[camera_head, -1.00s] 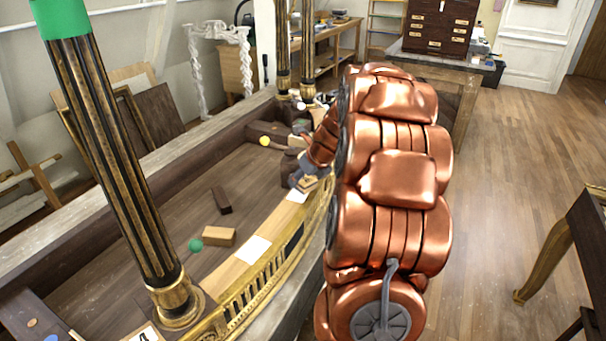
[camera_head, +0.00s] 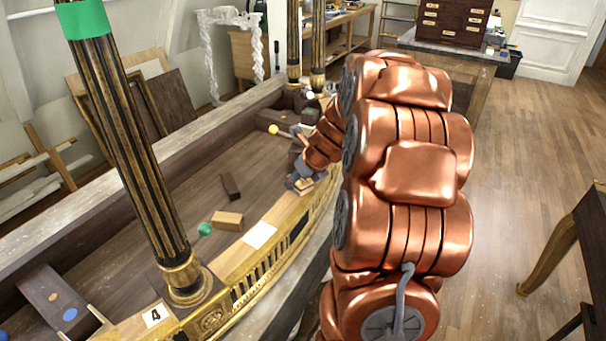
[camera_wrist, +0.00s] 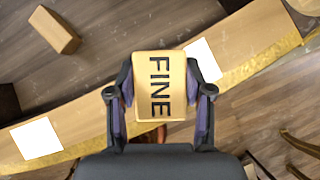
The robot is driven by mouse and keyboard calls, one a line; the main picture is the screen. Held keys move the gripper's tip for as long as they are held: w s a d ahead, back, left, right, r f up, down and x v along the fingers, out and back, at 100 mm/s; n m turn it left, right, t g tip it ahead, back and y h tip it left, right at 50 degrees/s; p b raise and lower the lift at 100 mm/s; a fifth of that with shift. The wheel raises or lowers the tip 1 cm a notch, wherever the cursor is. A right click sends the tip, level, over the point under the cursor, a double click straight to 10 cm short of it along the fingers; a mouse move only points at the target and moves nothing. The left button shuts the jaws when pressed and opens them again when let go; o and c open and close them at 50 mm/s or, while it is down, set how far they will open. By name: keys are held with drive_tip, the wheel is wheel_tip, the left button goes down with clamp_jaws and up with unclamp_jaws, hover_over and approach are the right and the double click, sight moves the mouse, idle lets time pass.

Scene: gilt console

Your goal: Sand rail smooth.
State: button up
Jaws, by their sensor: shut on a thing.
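My gripper (camera_wrist: 160,95) is shut on a tan sanding block marked FINE (camera_wrist: 159,86), with one dark finger on each side. In the head view my gripper (camera_head: 302,184) is over the front rail, and the block shows only in small part. The pale wood rail (camera_head: 225,258) curves along the front of the gilt console; it also runs slantwise under the block in the wrist view (camera_wrist: 90,118). One white patch (camera_wrist: 36,138) lies on the rail left of the block. Another (camera_wrist: 203,60) lies just right, partly behind a finger. I cannot tell whether block and rail touch.
A plain tan block (camera_head: 228,220), a dark block (camera_head: 230,186) and a green-headed stick (camera_head: 204,230) lie inside the console's frame. A fluted column (camera_head: 125,150) rises at the near left corner. Open floor (camera_head: 510,180) lies to the right.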

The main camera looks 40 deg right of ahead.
drive_tip(key=shift+r+p, duration=1.3)
drive_tip(key=shift+r, duration=0.25)
drive_tip(key=shift+r+p, duration=0.3)
drive_tip(key=shift+r, duration=2)
